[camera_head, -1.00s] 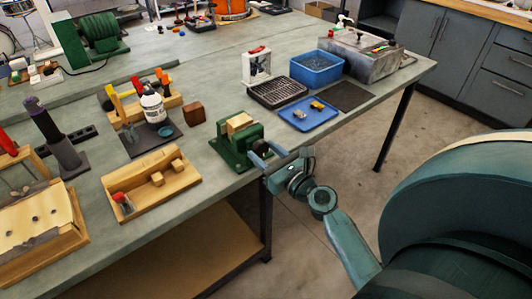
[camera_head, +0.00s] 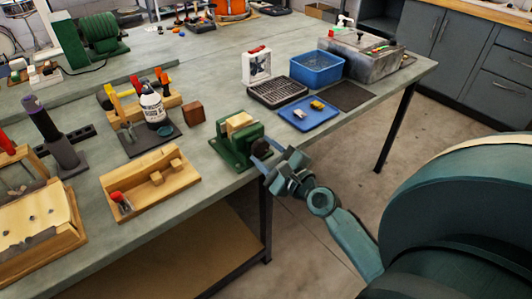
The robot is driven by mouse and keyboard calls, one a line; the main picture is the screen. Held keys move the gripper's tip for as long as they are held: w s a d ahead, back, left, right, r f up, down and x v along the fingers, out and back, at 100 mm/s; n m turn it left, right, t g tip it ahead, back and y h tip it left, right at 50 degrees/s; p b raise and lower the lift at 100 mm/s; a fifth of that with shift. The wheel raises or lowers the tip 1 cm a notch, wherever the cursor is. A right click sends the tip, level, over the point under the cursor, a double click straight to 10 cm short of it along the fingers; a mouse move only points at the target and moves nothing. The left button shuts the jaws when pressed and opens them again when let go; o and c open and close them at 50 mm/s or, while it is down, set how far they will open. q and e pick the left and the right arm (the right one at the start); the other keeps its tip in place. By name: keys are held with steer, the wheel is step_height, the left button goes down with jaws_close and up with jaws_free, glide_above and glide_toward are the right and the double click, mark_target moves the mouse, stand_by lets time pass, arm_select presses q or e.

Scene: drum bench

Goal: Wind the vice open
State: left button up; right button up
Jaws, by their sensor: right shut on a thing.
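The green vice (camera_head: 228,150) stands at the front edge of the bench, with a pale wooden block (camera_head: 239,121) at its jaws. I cannot tell whether the block is clamped tight. A dark round part and a blue-grey handle (camera_head: 264,166) are on the vice's front side, over the bench edge. My right gripper (camera_head: 271,163) is at this handle, shut on it, with its arm coming in from the lower right. The fingers are small and partly hidden. My left gripper is not in view.
A wooden tray with blocks (camera_head: 133,203) lies left of the vice, and a brown cube (camera_head: 193,113) stands behind it. A blue tray (camera_head: 320,121) and a black grid tray (camera_head: 265,95) lie to the right. The floor in front is clear.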

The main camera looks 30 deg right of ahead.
steer(key=n, duration=0.6)
steer(key=shift+n+p, duration=0.3)
steer(key=shift+p, duration=0.05)
steer(key=n, duration=0.2)
steer(key=shift+r+n+p, duration=0.1)
steer(key=shift+n+p, duration=0.3)
steer(key=n+p, duration=0.1)
steer(key=n, duration=0.1)
steer(key=shift+n, duration=0.3)
steer(key=shift+n+p, duration=0.45)
steer(key=shift+n, duration=0.55)
steer(key=n+p, duration=0.2)
steer(key=n, duration=0.2)
steer(key=shift+n, duration=0.4)
steer(key=shift+n+p, duration=0.35)
steer(key=shift+n, duration=0.15)
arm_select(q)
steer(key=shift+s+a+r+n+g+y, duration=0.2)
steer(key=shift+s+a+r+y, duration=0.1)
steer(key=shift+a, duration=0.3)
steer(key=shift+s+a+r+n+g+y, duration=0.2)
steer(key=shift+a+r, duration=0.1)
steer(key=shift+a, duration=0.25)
arm_select(e)
steer(key=shift+n, duration=0.5)
